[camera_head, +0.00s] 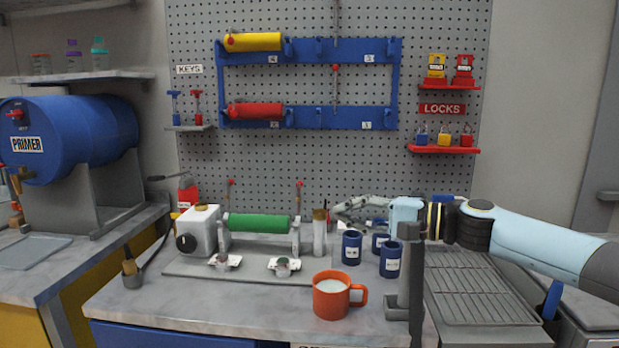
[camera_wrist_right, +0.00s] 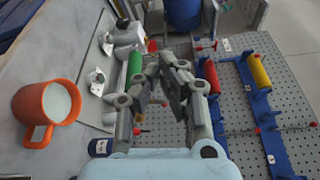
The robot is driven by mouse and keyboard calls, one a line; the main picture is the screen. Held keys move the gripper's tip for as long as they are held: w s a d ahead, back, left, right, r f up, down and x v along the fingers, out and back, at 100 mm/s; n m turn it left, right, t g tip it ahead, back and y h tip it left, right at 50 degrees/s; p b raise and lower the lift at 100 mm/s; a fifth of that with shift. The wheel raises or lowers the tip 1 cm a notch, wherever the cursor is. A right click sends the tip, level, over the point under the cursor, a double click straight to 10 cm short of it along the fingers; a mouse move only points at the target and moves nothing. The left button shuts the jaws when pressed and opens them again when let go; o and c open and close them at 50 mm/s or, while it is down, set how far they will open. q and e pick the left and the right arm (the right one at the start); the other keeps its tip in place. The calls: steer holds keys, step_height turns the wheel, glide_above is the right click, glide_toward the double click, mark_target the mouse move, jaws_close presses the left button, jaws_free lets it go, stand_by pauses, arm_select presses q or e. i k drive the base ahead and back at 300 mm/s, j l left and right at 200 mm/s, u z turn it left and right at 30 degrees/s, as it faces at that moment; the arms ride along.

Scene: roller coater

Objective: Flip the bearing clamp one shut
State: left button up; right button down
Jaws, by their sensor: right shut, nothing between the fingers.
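The coater's green roller (camera_head: 258,223) lies between two end supports on a grey base plate (camera_head: 190,267); it also shows in the wrist view (camera_wrist_right: 134,66). A thin lever with a red tip stands upright behind each roller end, the left lever (camera_head: 231,190) and the right lever (camera_head: 298,192). I cannot tell which belongs to bearing clamp one. My right gripper (camera_head: 338,210) is shut and empty, right of the right lever and apart from it in the head view. Its fingers (camera_wrist_right: 172,72) also show in the wrist view. My left gripper is out of view.
An orange mug (camera_head: 329,297) stands at the bench front. Several blue cups (camera_head: 351,248) stand under my right arm, beside a grey post (camera_head: 404,285). A wire rack (camera_head: 475,285) lies to the right. A pegboard with a blue roller rack (camera_head: 392,85) rises behind.

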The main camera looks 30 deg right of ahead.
mark_target(299, 184)
steer(key=i+l, duration=1.1)
